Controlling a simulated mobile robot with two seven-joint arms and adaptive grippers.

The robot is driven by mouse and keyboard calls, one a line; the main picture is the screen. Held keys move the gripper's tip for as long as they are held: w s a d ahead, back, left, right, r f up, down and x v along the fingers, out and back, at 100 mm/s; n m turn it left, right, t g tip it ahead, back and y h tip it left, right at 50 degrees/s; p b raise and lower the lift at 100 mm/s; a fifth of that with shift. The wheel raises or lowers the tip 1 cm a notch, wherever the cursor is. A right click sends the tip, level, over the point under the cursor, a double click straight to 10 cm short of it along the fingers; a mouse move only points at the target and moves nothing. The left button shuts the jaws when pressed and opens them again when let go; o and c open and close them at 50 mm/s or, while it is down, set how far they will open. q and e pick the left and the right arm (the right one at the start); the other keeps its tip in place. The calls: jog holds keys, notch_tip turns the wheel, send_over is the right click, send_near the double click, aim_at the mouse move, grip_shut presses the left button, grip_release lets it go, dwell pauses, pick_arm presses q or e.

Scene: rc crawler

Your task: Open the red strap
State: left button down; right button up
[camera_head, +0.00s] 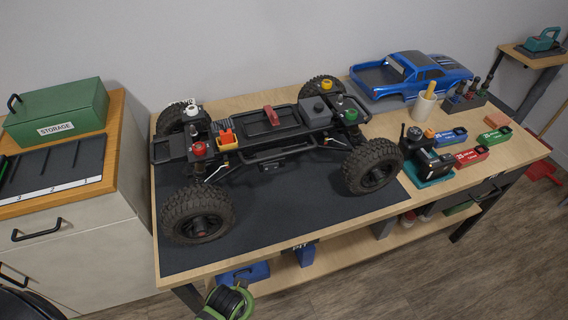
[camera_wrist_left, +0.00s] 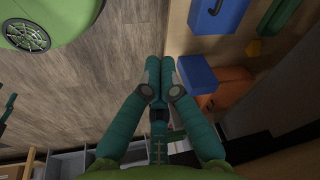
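The red strap (camera_head: 271,115) lies across the dark battery tray (camera_head: 262,125) in the middle of the RC crawler chassis (camera_head: 290,146). It looks laid down over the tray; its fine detail is too small to tell. The chassis stands on its wheels on a black mat (camera_head: 290,215) on the workbench. My left gripper (camera_wrist_left: 160,62) shows in the left wrist view with its teal fingertips together and nothing between them. It is low, over the floor beside the bench's lower shelf, well away from the strap. My right gripper is not in view.
A blue truck body (camera_head: 425,80), a pencil cup (camera_head: 424,104) and several battery packs (camera_head: 470,156) occupy the bench's right side. A green storage box (camera_head: 58,113) stands on the left cabinet. The mat's front part is clear.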

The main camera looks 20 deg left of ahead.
pick_arm(q)
notch_tip(320, 180, up, 17)
jog(key=w+m+t+b, duration=0.1)
jog(key=w+m, duration=0.1)
jog(key=w, duration=0.1)
jog(key=w+d+r+m+t+y, duration=0.1)
jog(key=w+r+m, duration=0.1)
jog(key=w+m, duration=0.1)
jog(key=w+d+r+m+t+y, duration=0.1)
jog(key=w+d+m, duration=0.1)
jog(key=w+m, duration=0.2)
jog(key=w+d+r+m+t+y, duration=0.1)
jog(key=w+d+r+m, duration=0.1)
jog(key=w+m, duration=0.2)
jog(key=shift+w+r, duration=0.2)
jog(key=shift+w, duration=0.35)
jog(key=shift+w+r, duration=0.15)
jog(key=shift+w, duration=0.4)
jog(key=w+d+r+m+t+y, duration=0.1)
jog(key=w+r+m+t+y, duration=0.1)
jog(key=w+r+m, duration=0.4)
jog(key=m+t+y, duration=0.3)
jog(key=m, duration=0.2)
send_near(284, 144)
notch_tip(284, 144, up, 4)
jog(key=x, duration=1)
jog(key=shift+a+f+p, duration=0.1)
jog(key=shift+f+p, duration=0.2)
jog(key=shift+p, duration=0.05)
jog(key=shift+r, duration=0.1)
